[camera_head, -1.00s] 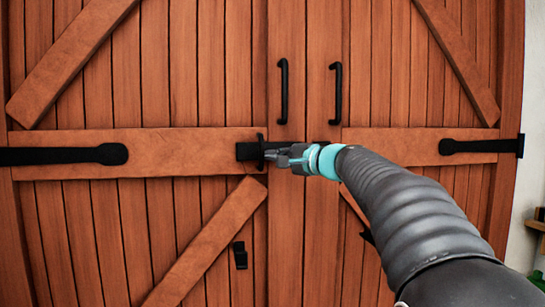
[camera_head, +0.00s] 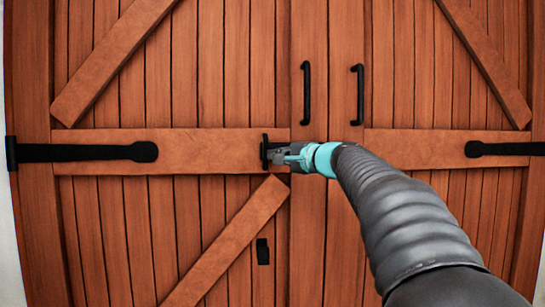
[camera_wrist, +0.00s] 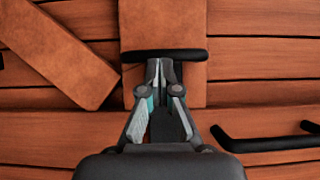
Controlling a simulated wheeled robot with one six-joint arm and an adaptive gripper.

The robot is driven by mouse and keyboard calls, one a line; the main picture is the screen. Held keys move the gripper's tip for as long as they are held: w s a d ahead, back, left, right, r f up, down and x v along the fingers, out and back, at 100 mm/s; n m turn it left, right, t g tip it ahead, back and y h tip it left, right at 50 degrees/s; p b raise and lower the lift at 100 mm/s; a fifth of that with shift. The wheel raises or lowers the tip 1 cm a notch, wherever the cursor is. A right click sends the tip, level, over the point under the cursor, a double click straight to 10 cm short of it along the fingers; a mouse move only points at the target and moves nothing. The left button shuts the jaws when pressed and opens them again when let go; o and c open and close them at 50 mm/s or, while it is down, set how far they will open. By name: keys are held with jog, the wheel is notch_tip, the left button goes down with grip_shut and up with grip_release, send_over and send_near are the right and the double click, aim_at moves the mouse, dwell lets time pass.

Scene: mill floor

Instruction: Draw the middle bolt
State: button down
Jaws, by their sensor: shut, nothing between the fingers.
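The middle bolt's black crossbar (camera_head: 265,151) stands upright in the head view, by the left door's horizontal brace. In the wrist view the same crossbar (camera_wrist: 165,55) lies across the picture, over the brace. My gripper (camera_head: 271,153) is shut and empty, with its fingertips right at the crossbar. In the wrist view my gripper (camera_wrist: 160,64) points at the bar's middle; I cannot tell whether the tips touch it. The rest of the bolt is hidden behind my gripper and wrist.
The wooden double doors (camera_head: 215,100) fill the view. Two black pull handles, left (camera_head: 306,93) and right (camera_head: 358,95), stand above my wrist. A small black fitting (camera_head: 262,251) sits lower on the left door. Black strap hinges (camera_head: 90,152) flank the doors.

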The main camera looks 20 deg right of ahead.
jog(key=w+d+b+v, duration=0.1)
jog(key=d+b+v, duration=0.1)
jog(key=v, duration=1.1)
jog(key=shift+d, duration=0.25)
jog(key=shift+w, duration=0.15)
